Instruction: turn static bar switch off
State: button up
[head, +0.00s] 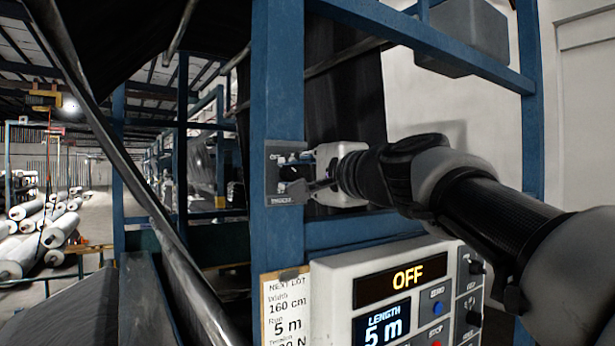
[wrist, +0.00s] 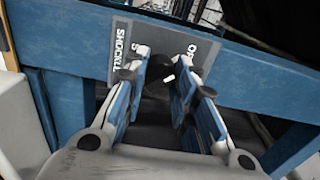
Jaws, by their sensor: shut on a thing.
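The static bar switch is a grey plate (head: 284,192) on the blue upright post in the head view. In the wrist view the plate (wrist: 123,48) carries white lettering, partly covered, and a dark knob (wrist: 158,72) with a short white mark. My gripper (head: 300,178) reaches the plate from the right. In the wrist view my gripper (wrist: 161,88) has its blue-padded fingers on either side of the knob, shut on it. The fingers hide much of the knob and some lettering, so I cannot tell its exact setting.
Below, a white control box (head: 330,285) has an amber display reading OFF, a length display reading 5 m and buttons. A paper card (head: 284,310) hangs beside it. The blue frame (head: 277,90) surrounds the arm. A dark diagonal bar (head: 130,170) crosses the left.

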jog(key=o, duration=1.1)
jog(key=v, duration=1.2)
